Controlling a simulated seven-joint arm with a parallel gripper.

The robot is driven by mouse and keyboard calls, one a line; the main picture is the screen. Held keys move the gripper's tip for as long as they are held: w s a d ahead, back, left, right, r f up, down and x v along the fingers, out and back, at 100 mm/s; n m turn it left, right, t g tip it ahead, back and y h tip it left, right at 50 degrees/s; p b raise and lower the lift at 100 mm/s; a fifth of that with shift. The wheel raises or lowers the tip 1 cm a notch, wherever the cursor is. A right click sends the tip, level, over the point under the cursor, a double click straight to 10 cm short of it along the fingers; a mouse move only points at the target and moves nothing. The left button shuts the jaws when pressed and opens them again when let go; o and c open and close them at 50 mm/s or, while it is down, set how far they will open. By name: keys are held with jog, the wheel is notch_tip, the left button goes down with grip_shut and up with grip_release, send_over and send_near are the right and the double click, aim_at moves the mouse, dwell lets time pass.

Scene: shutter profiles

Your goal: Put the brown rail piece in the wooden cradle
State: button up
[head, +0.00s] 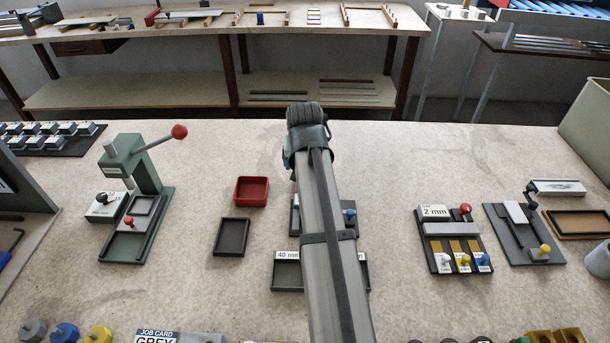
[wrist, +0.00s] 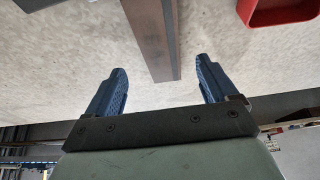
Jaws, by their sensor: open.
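In the wrist view my gripper (wrist: 160,67) is open, its two blue fingers spread apart with nothing gripped. A long brownish-grey bar (wrist: 148,32), which looks like the brown rail piece, runs from the top edge to an end between the fingertips. I see a gap on each side of it; I cannot tell its height relative to the fingers. In the head view my arm covers the middle of the bench, and neither the bar nor the gripper's fingers can be made out. I cannot clearly identify the wooden cradle; a wood-rimmed tray (head: 548,226) lies at the far right.
A red tray (head: 251,191) and a dark tray (head: 231,238) lie left of my arm; the red tray also shows in the wrist view (wrist: 278,13). A green lever press (head: 150,190) stands farther left. Gauge boards (head: 454,231) lie right. The bench beyond is mostly clear.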

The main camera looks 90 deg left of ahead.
jog(key=shift+x, duration=2.75)
jog(key=shift+s, duration=0.1)
jog(key=c, duration=1.3)
jog(key=shift+o, duration=0.2)
jog(key=shift+r, duration=0.1)
